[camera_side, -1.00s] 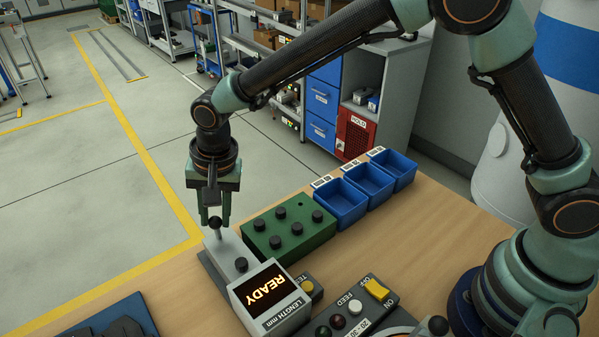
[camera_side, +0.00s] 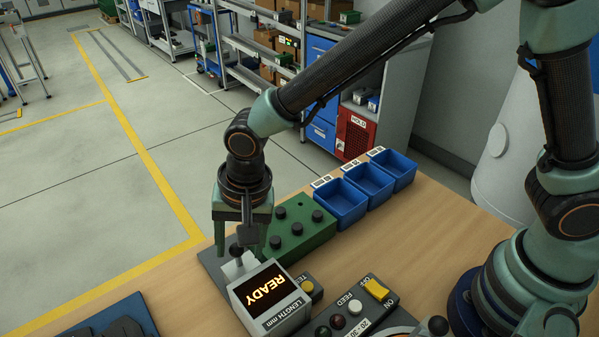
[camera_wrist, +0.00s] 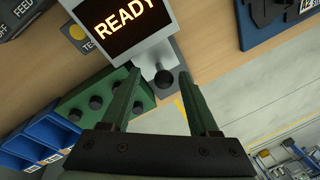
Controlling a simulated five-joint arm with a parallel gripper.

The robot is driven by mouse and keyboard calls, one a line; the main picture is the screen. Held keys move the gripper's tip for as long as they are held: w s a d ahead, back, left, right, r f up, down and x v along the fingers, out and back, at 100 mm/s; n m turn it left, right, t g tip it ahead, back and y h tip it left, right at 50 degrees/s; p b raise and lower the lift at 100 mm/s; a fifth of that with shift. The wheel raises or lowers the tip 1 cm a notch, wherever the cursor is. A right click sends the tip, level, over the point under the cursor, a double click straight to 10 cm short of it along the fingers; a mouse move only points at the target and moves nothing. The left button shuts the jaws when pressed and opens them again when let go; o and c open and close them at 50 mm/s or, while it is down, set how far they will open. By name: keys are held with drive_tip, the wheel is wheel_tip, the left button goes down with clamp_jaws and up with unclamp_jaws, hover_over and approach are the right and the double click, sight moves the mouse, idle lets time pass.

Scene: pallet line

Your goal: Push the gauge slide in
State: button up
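The gauge (camera_side: 270,293) is a grey box with a lit display (camera_side: 267,287) reading READY. In the wrist view the knob (camera_wrist: 164,79) stands just below the housing, over a dark base. My gripper (camera_side: 240,248) points down over the slide. Its green fingers are apart, one on each side of the knob, and the wrist view shows gaps beside it. My gripper (camera_wrist: 159,76) holds nothing. Part of the slide is hidden behind the fingers and housing.
A green block with black knobs (camera_side: 318,232) stands close to the right of my gripper. Several blue bins (camera_side: 341,204) stand behind it. A feed switch panel (camera_side: 358,309) is to the right of the gauge. A blue tray (camera_side: 98,316) lies at front left.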

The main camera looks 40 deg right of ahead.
drive_tip(key=shift+w, duration=0.1)
drive_tip(key=shift+r, duration=0.6)
wheel_tip(320, 180, up, 11)
drive_tip(key=s+d, duration=0.1)
drive_tip(key=shift+s+d, duration=0.15)
drive_tip(key=shift+s, duration=0.2)
drive_tip(key=shift+f, duration=0.1)
drive_tip(key=s+d+r+n+t, duration=0.1)
drive_tip(key=d+n, duration=0.1)
drive_tip(key=d, duration=0.7)
drive_tip(key=s+d+r+n+t, duration=0.1)
drive_tip(key=d+n, duration=0.1)
drive_tip(key=d, duration=0.7)
drive_tip(key=s+d+r+n+t+h, duration=0.1)
drive_tip(key=s+d+n+t, duration=0.1)
drive_tip(key=d, duration=0.7)
drive_tip(key=shift+d+r+n, duration=0.4)
